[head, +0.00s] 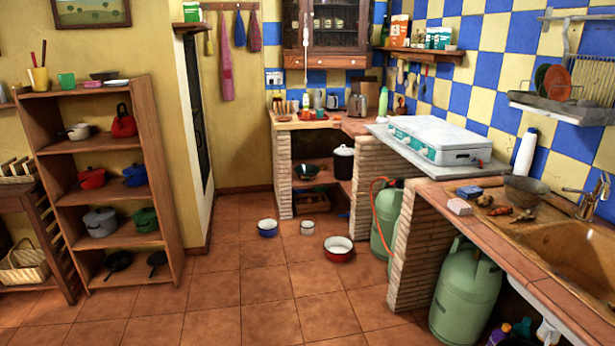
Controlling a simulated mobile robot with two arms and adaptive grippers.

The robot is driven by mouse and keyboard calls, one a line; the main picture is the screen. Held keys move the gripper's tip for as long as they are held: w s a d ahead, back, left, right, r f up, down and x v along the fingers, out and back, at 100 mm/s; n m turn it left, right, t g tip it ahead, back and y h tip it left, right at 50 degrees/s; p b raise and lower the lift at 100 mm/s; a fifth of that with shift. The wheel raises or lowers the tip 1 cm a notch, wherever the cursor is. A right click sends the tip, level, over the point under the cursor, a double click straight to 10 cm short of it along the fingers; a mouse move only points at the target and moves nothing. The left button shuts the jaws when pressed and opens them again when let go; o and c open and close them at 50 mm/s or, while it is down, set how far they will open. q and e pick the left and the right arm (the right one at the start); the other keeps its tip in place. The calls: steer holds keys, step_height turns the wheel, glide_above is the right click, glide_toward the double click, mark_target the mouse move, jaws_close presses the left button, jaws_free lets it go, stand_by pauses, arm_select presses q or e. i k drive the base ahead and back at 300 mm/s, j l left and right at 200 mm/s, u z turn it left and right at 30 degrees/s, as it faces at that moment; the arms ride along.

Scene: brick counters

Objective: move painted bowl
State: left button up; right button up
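A red bowl (338,248) with a pale inside stands upright on the tiled floor near the middle of the view. A smaller blue bowl (268,228) with a pale inside stands on the floor to its left and farther back. A brown-grey bowl (525,189) sits on the right counter beside the sink. I cannot tell which of these is the painted bowl, as no pattern is clear at this size. Neither of my grippers shows in the head view.
A wooden shelf (143,184) with pots stands at the left. Green gas cylinders (465,297) stand beneath the right brick counter (416,233). A stove (437,138) and sink (565,255) are on the right. The floor (265,290) in front is clear.

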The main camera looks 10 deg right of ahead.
mark_target(306, 172)
steer(key=i, duration=3.8)
steer(key=l+z, duration=0.05)
steer(key=l, duration=0.1)
